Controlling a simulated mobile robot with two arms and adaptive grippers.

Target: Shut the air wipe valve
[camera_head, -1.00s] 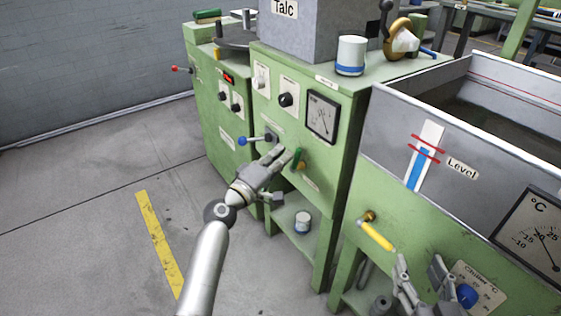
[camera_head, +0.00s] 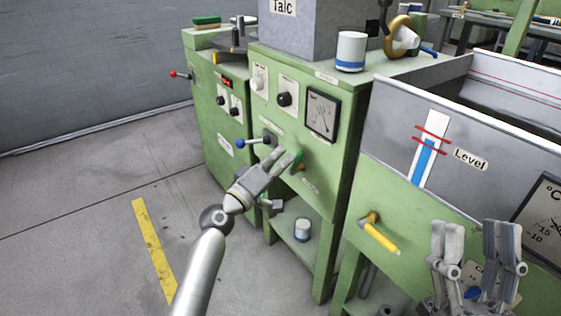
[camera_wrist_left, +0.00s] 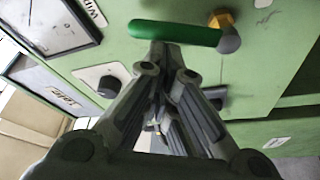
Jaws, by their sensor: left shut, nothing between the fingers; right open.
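A valve with a green lever (camera_head: 298,160) and a brass fitting sits on the front of the green cabinet, below a dial gauge (camera_head: 322,115). In the left wrist view the green lever (camera_wrist_left: 175,32) lies across the picture, with its brass nut at its right end. My left gripper (camera_head: 288,160) is shut and empty, its fingertips at the lever. In the left wrist view its fingertips (camera_wrist_left: 166,52) are just below the lever and partly overlap it; I cannot tell whether they touch. My right gripper (camera_head: 475,228) is open and empty at the lower right.
A blue-knobbed lever (camera_head: 240,142) sticks out left of my left gripper. A yellow-handled valve (camera_head: 380,236) is on the tank front, left of my right gripper. A white cup (camera_head: 302,229) stands on the low shelf. Floor left of the cabinet is clear.

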